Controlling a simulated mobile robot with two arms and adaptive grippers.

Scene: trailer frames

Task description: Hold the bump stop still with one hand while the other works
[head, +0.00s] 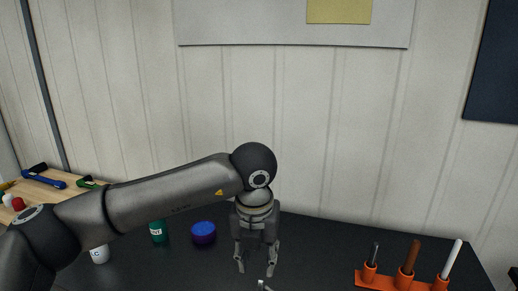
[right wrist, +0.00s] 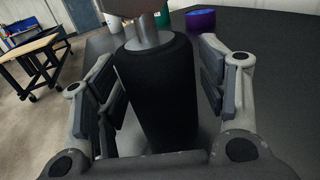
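The bump stop (right wrist: 160,95) appears to be the thick black cylinder in the right wrist view, with a grey metal rod (right wrist: 148,30) out of its top. My right gripper (right wrist: 165,85) has its fingers apart on both sides of the cylinder; gaps show beside it, and no firm grip is visible. In the head view my left gripper (head: 257,269) points down over the dark table, fingers apart, with nothing visible between them. A small metal tip shows just below it at the picture's bottom edge; I cannot tell what it belongs to. My right gripper is outside the head view.
A blue-purple round container (head: 204,232), a green bottle (head: 158,231) and a white bottle (head: 99,254) stand on the dark table (head: 320,245) behind my left arm. An orange rack (head: 378,281) with upright tools stands at right. A wooden bench (head: 75,190) is at far left.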

